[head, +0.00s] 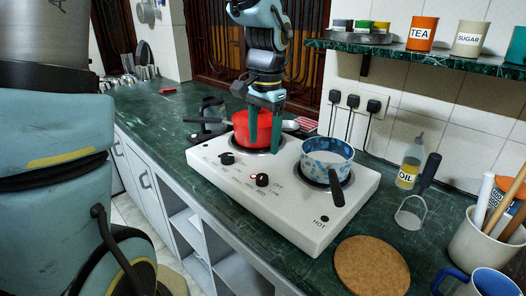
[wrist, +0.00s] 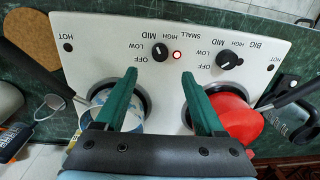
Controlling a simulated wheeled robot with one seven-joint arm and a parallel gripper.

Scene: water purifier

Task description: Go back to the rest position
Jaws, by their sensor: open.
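My gripper (head: 264,148) is open and empty, fingers pointing down above the stove (head: 296,229), in front of the red pot (head: 240,122) in the head view. In the wrist view my gripper (wrist: 159,76) shows both green fingers spread apart, pointing toward the knobs. The small-burner knob (wrist: 160,51) and big-burner knob (wrist: 224,62) stand clear of the fingertips. A red light (wrist: 177,55) glows beside the small-burner knob. The blue speckled pan (head: 327,170) sits on the small burner. The red pot (wrist: 238,116) is partly hidden by my gripper.
A cork mat (head: 371,266), oil bottle (head: 410,163), metal-framed tool (head: 411,213) and utensil pot (head: 478,250) stand right of the stove. A shelf (head: 400,50) with canisters is above right. A dark kettle-like object (head: 212,112) is behind the stove.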

